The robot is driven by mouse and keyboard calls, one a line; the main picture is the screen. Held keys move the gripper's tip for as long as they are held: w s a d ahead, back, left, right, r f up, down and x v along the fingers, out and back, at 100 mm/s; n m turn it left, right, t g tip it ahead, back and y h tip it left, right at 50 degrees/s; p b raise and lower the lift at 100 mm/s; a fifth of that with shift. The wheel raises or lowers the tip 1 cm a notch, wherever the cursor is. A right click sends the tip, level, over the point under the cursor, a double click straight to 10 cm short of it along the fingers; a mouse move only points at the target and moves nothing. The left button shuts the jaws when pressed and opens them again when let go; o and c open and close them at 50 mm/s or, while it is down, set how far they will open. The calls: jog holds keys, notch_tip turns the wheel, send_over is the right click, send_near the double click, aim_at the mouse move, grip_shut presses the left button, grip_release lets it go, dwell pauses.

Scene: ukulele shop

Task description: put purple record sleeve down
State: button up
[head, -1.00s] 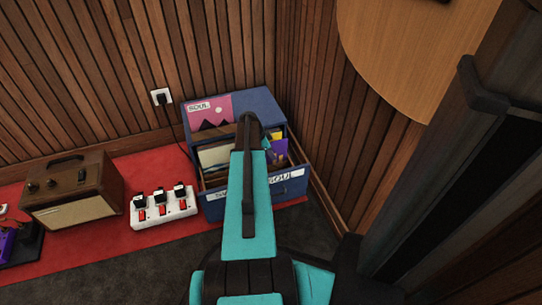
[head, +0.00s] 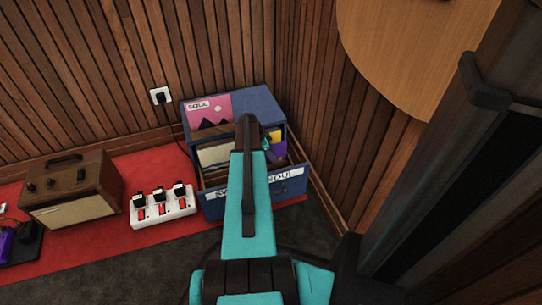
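The purple record sleeve (head: 280,151) shows as a small patch at the right side of the open drawer of a blue record box (head: 291,188), with a yellow patch above it. My arm reaches over the drawer and hides its middle. A small part of my gripper (head: 269,150) shows just right of the arm, close beside the purple sleeve. Its fingers are mostly hidden, so I cannot tell whether they are open or hold the sleeve. Other sleeves stand in the drawer to the left of my arm.
A pink "SOUL" sleeve (head: 213,110) shows on the box's upper left. A white power strip (head: 163,207) and a brown amplifier (head: 72,190) stand to the left on the red rug (head: 110,238). Wood-slat walls close in behind and right. A round wooden top (head: 415,55) overhangs upper right.

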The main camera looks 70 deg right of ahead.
jog(key=p+v, duration=0.5)
jog(key=v, duration=0.7)
jog(key=shift+s+d+r, duration=0.1)
jog(key=shift+r, duration=0.5)
jog(key=shift+w, duration=0.25)
dwell(0.6)
